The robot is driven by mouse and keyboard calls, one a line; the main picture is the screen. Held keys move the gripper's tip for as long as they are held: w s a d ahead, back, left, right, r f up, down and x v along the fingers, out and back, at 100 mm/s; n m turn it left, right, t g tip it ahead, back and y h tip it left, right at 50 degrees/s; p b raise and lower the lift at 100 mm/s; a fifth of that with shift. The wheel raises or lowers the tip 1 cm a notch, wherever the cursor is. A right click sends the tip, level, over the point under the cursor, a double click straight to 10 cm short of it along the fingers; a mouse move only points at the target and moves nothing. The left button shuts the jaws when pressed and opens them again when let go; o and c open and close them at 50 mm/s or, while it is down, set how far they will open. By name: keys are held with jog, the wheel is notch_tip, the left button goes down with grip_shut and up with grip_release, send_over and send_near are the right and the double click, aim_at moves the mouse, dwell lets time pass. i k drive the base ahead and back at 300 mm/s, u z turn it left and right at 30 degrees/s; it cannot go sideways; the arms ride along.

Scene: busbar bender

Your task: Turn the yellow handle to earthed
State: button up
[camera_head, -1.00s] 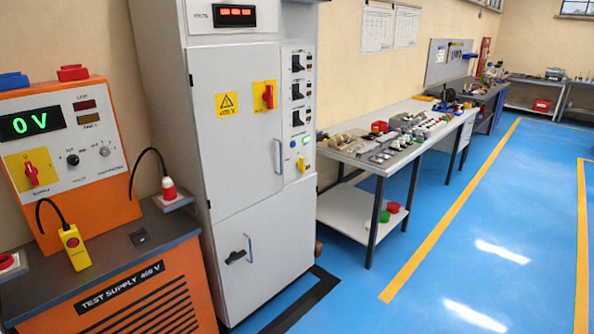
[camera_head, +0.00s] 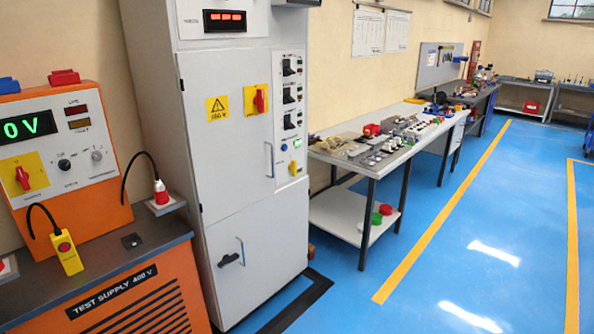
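A tall light-grey cabinet (camera_head: 228,140) stands left of centre with its doors shut. A small yellow part (camera_head: 293,168) sits low on the cabinet's right-hand control strip, below a lit green button (camera_head: 297,143). It may be the yellow handle, but it is too small to tell its shape or position. A red rotary handle (camera_head: 258,99) on a yellow plate stands about upright on the upper door. A black handle (camera_head: 229,259) is on the lower door. I cannot read any earthed marking. My gripper is not in view.
An orange test supply (camera_head: 60,150) showing 0 V stands left of the cabinet, with a yellow pendant (camera_head: 67,253) on its top. A workbench (camera_head: 372,166) with parts stands to the right. Blue floor (camera_head: 440,255) is clear in front and right.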

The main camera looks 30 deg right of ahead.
aim_at(292, 166)
jog(key=z, duration=0.05)
jog(key=i, duration=0.95)
jog(key=u, duration=0.05)
